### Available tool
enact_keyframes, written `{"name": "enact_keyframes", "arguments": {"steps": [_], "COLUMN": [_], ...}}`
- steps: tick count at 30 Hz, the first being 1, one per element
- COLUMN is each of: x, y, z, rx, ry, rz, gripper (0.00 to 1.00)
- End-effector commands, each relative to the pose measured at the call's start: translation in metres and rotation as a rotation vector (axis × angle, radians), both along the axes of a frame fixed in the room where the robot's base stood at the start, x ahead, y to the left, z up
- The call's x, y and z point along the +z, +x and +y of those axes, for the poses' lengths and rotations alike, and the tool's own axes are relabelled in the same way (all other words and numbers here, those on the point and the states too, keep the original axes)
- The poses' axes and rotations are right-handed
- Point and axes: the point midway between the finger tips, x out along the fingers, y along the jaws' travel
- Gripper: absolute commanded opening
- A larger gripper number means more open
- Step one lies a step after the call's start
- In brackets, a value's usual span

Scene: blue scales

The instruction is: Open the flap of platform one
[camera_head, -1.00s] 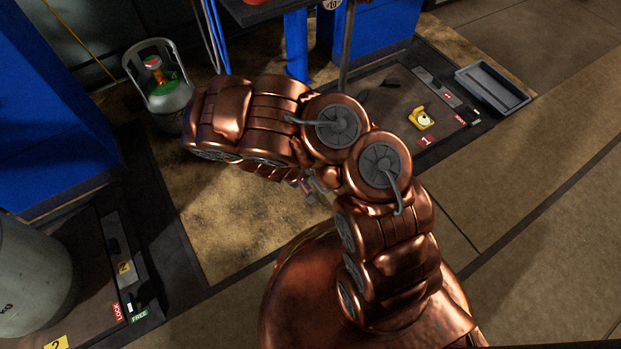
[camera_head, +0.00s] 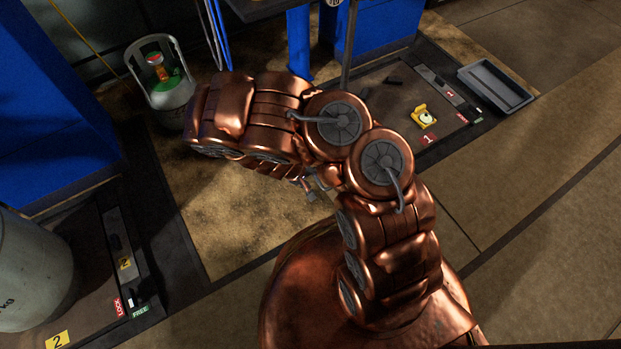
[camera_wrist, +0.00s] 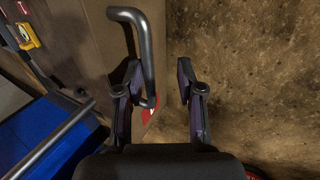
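Platform one (camera_head: 385,112) is the dark floor plate at the upper right of the head view, with a red "1" label (camera_head: 428,138). In the wrist view its brown plate (camera_wrist: 85,45) fills the upper left, and a grey bar handle (camera_wrist: 142,45) stands over it. My gripper (camera_wrist: 160,76) is open. Its left finger is close beside the handle's lower end, which shows between the fingers; I cannot tell whether they touch. The right finger is apart, over bare floor. In the head view my copper arm covers most of the gripper and the handle.
A yellow object (camera_head: 424,117) lies on platform one, and a grey tray (camera_head: 496,86) lies beside it. A gas bottle (camera_head: 165,92) stands at the upper left. Platform two's label (camera_head: 57,340) and a large grey cylinder (camera_head: 28,270) are at the lower left. The right floor is clear.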

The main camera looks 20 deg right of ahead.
Motion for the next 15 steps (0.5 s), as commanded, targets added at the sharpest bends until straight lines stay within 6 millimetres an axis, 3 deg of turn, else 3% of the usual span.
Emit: {"name": "enact_keyframes", "arguments": {"steps": [8,15], "x": [0.012,0.040], "y": [0.000,-0.001], "z": [0.006,0.021], "rx": [0.003,0.002], "ry": [-0.003,0.000], "rz": [-0.001,-0.006], "gripper": [0.37,0.37]}}
